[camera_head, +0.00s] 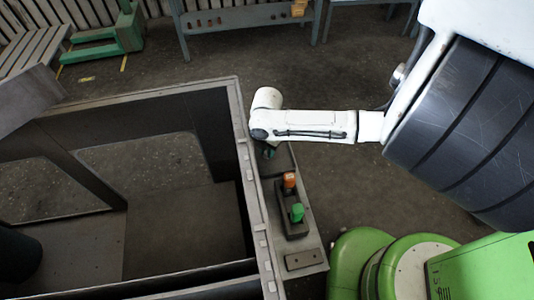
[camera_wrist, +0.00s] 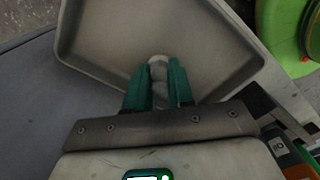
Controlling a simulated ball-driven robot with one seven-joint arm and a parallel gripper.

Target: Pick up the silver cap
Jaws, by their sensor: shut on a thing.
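The silver cap (camera_wrist: 158,70) is small and pale grey, and shows in the wrist view between the fingertips of my gripper (camera_wrist: 158,84). The teal fingers are shut on its sides. The cap is over a shallow grey tray (camera_wrist: 88,35), and I cannot tell whether it still touches the tray floor. In the head view only a bit of my gripper (camera_head: 268,152) shows below the white wrist. The cap is hidden there.
A narrow ledge carries a holder (camera_head: 291,222) with an orange item (camera_head: 289,181) and a green item (camera_head: 297,212). A large open metal housing (camera_head: 245,170) stands to its left. A bench (camera_head: 245,18) stands at the back.

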